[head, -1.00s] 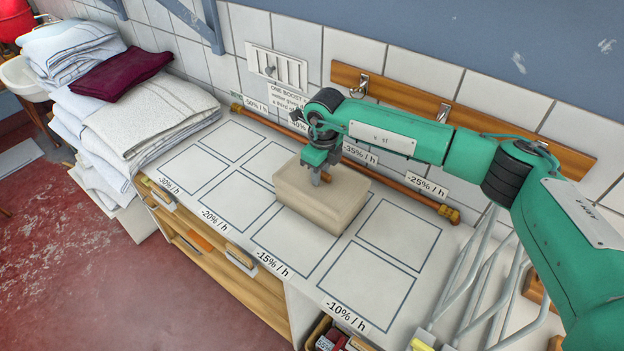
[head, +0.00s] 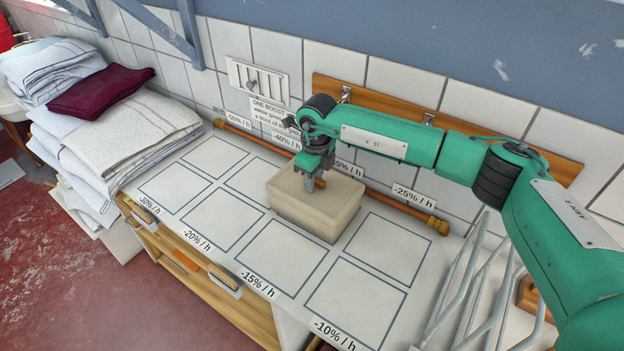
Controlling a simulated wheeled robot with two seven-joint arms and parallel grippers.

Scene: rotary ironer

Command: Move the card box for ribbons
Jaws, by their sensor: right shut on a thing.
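The card box (head: 312,214) is a plain beige block with a flat top. It is over the back row of outlined squares on the white worktop (head: 428,318), in the third place from the left. It hides most of that square. My right gripper (head: 322,187) points down at the far part of the box and is shut on it. The fingertips are partly hidden at the box. I cannot tell whether the box's underside touches the worktop. My left gripper is not in view.
The other outlined squares are bare, with percentage labels along front and back. A copper pipe (head: 412,213) runs behind them along the tiled wall. Folded linen stacks (head: 120,135) stand at the left. A grey wire rack (head: 478,280) stands at the right.

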